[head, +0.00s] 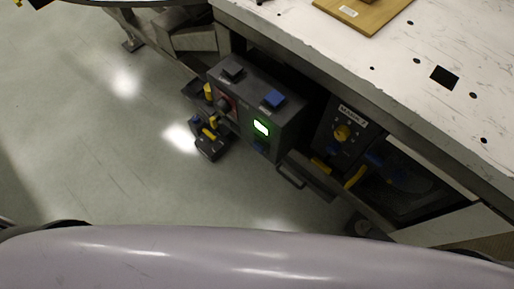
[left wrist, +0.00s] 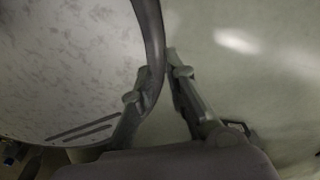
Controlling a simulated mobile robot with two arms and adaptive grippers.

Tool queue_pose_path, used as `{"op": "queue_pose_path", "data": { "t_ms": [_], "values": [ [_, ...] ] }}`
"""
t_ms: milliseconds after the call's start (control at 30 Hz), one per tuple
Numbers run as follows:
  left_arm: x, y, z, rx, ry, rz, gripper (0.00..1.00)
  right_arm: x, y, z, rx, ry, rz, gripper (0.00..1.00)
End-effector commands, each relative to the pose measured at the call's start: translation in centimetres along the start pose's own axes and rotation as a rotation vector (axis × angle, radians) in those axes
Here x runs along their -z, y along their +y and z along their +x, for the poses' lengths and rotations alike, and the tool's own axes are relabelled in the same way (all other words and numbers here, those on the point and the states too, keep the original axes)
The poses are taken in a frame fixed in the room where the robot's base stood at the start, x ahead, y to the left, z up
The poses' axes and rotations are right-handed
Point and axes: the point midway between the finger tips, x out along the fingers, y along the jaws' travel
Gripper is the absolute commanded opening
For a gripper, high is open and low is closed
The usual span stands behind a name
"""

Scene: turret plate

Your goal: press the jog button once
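A dark control box (head: 295,115) hangs under the edge of the worktable in the head view. Its top carries a black button (head: 232,70) and a blue button (head: 273,98). Their labels are too small to read, so I cannot tell which is the jog button. A green lit display (head: 261,127) is on its front. My right gripper is not in view.
The white worktable (head: 410,50) bears a wooden board (head: 362,12). Under it are a panel with a yellow knob (head: 342,132) and an open drawer (head: 330,180). A dark tool with yellow parts (head: 211,144) is below the box. The pale floor (head: 90,130) at left is clear.

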Motion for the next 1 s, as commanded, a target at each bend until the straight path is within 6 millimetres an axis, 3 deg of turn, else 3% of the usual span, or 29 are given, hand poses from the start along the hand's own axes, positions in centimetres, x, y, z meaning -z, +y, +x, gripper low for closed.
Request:
{"op": "queue_pose_path", "data": {
  "t_ms": [167,1000],
  "values": [
    [-0.02,0.00,0.00,0.000,0.000,0.000,0.00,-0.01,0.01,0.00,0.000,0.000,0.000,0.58],
    [-0.03,-0.01,0.00,0.000,0.000,0.000,0.00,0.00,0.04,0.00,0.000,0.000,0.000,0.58]
  ]
}}
